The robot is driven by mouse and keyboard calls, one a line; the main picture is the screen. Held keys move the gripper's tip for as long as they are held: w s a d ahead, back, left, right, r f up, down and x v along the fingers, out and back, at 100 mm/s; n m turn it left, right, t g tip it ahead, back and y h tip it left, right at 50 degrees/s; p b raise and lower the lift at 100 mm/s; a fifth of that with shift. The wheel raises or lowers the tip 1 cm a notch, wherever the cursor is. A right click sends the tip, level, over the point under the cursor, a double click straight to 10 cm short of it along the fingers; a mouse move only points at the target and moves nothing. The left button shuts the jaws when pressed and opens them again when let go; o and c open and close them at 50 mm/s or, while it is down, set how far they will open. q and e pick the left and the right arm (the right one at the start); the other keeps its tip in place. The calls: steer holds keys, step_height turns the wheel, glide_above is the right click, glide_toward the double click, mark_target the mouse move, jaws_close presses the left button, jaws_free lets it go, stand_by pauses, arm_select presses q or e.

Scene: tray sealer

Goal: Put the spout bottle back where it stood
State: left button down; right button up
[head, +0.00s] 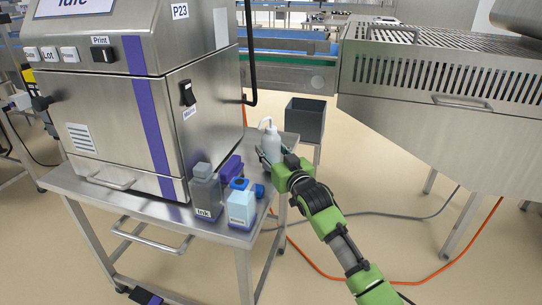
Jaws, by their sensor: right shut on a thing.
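The spout bottle (270,142) is pale grey-white with a thin bent spout on top. It is upright at the right edge of the steel cart top (150,208). My right gripper (268,161) is shut around its lower part, with the arm coming in from the lower right. The bottle's base is hidden by the gripper, so I cannot tell whether it touches the cart top. My left gripper is not in view.
A grey Ink bottle (206,187), a pale bottle with a blue cap (242,209) and a purple item (231,166) stand left of the gripper. The printer cabinet (200,120) fills the cart's back. A dark bin (305,120) stands behind; a steel machine (440,120) is at right.

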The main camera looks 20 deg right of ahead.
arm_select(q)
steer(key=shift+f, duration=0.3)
arm_select(e)
steer(key=shift+f, duration=0.45)
steer(key=shift+f, duration=0.1)
steer(key=o, duration=1.2)
steer(key=shift+f, duration=0.1)
steer(key=shift+o, duration=0.2)
steer(key=shift+s, duration=0.2)
steer(key=shift+s+d+p, duration=0.15)
steer(key=shift+s+p, duration=0.25)
steer(key=shift+s, duration=0.75)
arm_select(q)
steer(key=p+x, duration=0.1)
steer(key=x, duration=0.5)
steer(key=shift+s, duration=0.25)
arm_select(e)
steer(key=s+d, duration=0.1)
steer(key=s, duration=0.8)
steer(key=shift+s+r, duration=0.15)
steer(key=shift+r, duration=0.05)
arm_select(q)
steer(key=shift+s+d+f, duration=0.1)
arm_select(e)
steer(key=shift+f, duration=0.1)
